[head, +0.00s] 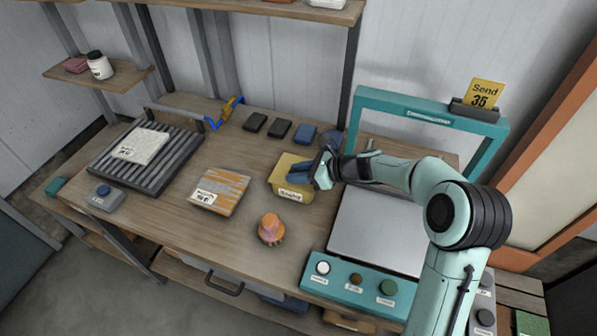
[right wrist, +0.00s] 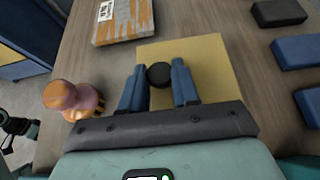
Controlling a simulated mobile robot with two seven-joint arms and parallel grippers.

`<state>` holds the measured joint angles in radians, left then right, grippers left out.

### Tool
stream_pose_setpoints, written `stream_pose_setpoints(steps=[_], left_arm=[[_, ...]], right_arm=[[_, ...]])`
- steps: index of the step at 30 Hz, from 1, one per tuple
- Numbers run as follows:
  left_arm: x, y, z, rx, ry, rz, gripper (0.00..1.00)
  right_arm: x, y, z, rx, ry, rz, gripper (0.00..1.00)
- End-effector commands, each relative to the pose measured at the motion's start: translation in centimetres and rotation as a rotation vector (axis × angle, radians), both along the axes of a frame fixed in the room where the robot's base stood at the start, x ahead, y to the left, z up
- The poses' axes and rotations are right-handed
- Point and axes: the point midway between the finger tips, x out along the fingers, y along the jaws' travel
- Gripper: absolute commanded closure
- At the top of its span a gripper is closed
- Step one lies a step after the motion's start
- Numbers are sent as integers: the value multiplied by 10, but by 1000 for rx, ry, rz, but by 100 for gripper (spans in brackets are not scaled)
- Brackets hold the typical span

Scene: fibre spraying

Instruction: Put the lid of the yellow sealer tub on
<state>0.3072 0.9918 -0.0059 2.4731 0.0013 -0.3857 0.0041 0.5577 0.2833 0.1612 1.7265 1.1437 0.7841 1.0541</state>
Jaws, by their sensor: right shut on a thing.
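The yellow sealer tub (head: 290,193) stands on the workbench, with a white label on its front side. Its yellow lid (right wrist: 210,62) is a flat square with a round black knob (right wrist: 159,75). My right gripper (head: 296,173) is over the top of the tub, and its blue fingers are shut on the knob from both sides. The lid lies over the tub top in the head view; I cannot tell whether it is fully seated. My fingers hide part of it. My left gripper does not show.
An orange-striped board (head: 220,190) lies to the left and an orange-pink figure-like object (head: 271,228) stands in front. Dark and blue blocks (head: 279,130) are behind. A teal-framed machine (head: 360,285) stands right. Bench between the board and the ribbed grey tray (head: 175,163) is clear.

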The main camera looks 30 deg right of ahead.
Motion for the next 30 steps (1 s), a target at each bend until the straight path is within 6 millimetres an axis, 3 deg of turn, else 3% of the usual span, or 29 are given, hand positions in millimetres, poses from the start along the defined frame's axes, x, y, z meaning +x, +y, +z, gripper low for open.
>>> stream_pose_setpoints(steps=[11,12,15,25,30], left_arm=[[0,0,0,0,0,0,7],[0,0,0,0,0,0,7],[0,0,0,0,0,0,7],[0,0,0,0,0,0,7],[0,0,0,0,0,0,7]], right_arm=[[0,0,-1,0,0,0,100],[0,0,-1,0,0,0,66],[0,0,-1,0,0,0,40],[-2,-2,0,-1,0,-1,40],[-17,-15,11,-3,0,-3,40]])
